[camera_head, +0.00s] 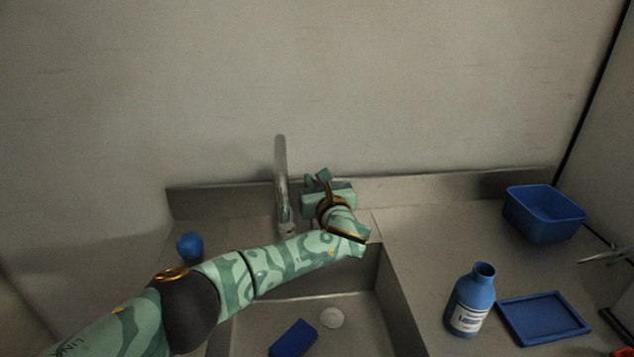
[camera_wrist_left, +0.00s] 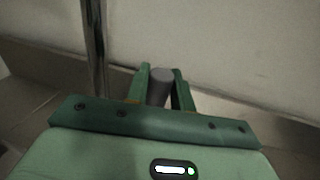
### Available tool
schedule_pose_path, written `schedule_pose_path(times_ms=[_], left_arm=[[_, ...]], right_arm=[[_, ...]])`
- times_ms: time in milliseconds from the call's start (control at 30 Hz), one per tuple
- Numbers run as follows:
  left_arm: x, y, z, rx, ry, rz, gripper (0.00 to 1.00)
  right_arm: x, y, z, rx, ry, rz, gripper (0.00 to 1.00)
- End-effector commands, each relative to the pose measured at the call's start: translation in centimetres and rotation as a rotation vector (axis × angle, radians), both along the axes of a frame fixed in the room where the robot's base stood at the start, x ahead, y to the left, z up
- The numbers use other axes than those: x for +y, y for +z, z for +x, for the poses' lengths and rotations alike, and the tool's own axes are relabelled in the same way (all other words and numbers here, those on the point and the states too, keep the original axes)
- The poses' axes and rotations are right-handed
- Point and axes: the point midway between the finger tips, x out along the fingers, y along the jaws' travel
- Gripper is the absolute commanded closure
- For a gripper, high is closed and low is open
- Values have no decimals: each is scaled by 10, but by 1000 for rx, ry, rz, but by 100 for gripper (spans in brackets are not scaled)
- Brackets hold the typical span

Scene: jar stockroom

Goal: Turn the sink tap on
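The sink tap's tall metal spout (camera_head: 281,170) rises at the back of the sink (camera_head: 365,300); it also shows in the left wrist view (camera_wrist_left: 95,45). I see no water stream below it. My left gripper (camera_head: 318,178) is just right of the spout, by the back wall. In the left wrist view, its green fingers (camera_wrist_left: 161,88) lie close on both sides of a short grey cylinder, which looks like the tap handle (camera_wrist_left: 160,82), and seem shut on it. The gripper hides the handle in the head view. My right gripper is not in view.
A blue block (camera_head: 293,338) and a pale round drain (camera_head: 332,318) are in the basin. A blue bottle (camera_head: 471,299), tray (camera_head: 543,319) and bin (camera_head: 544,214) stand on the right counter.

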Motion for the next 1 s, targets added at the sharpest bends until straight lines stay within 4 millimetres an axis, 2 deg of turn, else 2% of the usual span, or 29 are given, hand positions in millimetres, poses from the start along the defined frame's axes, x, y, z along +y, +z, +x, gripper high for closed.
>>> schedule_pose_path(times_ms=[267,533,1000], left_arm=[[-1,-3,-3,-22,0,5,100],[-3,-9,-16,-158,1,34,100],[-8,-25,-43,-481,1,97,100]], right_arm=[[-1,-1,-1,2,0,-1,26],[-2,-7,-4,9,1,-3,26],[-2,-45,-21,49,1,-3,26]])
